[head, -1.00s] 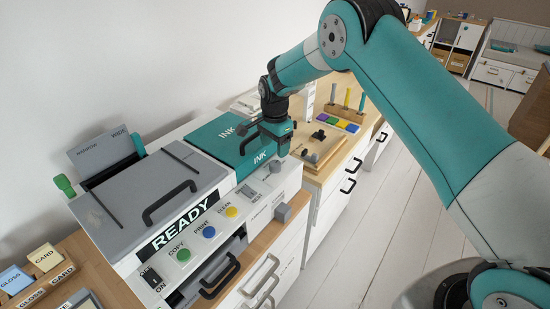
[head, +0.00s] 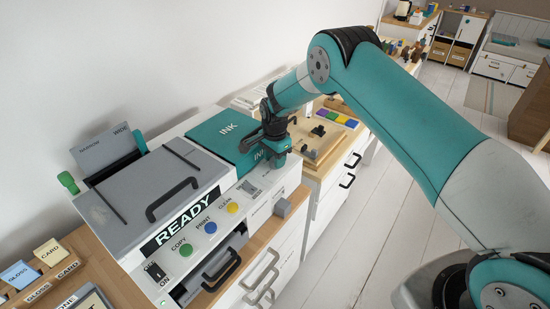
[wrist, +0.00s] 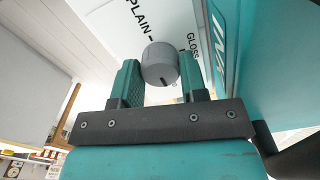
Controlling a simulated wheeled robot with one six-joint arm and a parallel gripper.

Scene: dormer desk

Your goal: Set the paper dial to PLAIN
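The paper dial (wrist: 160,65) is a round grey knob on a white panel in the wrist view. The word PLAIN (wrist: 138,20) is printed to its upper left and GLOSS (wrist: 193,45) to its right. A small dark mark shows on the knob's lower edge. My gripper (wrist: 160,80) has its two teal fingers on either side of the knob, with almost no gap visible; whether they touch it I cannot tell. In the head view my gripper (head: 279,152) is low over the printer's right end, beside the teal INK lid (head: 222,138), and hides the dial.
The grey printer lid (head: 150,205) and its READY display (head: 185,224) are to the left, with COPY, PRINT and CLEAN buttons below. A wooden board (head: 318,143) lies beyond my gripper.

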